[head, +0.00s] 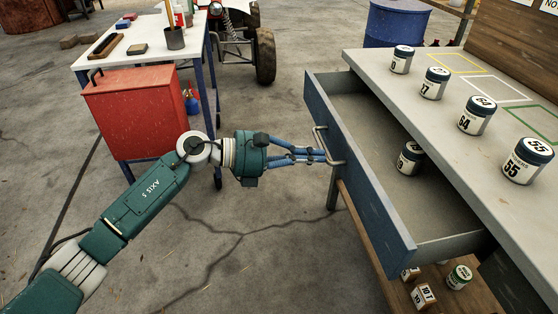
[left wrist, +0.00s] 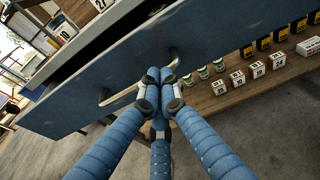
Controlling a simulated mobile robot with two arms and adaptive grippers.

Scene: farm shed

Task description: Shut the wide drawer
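The wide drawer (head: 362,165) under the workbench top is pulled well out, with a blue front and a grey inside. Its metal bar handle (head: 335,161) faces left, and both handle ends show in the left wrist view. One labelled can (head: 410,158) stands inside the drawer. My left gripper (head: 318,155) is at the handle, its blue fingers drawn together around the bar. In the left wrist view the fingertips (left wrist: 164,78) meet in front of the blue drawer front (left wrist: 215,35) and hide the bar's middle. My right gripper is not in view.
Several numbered cans (head: 477,115) stand on the workbench top (head: 440,105). A lower shelf (head: 372,232) holds small boxes and cans. A red cabinet (head: 135,110) and a white table (head: 120,50) stand at left. The floor between is clear.

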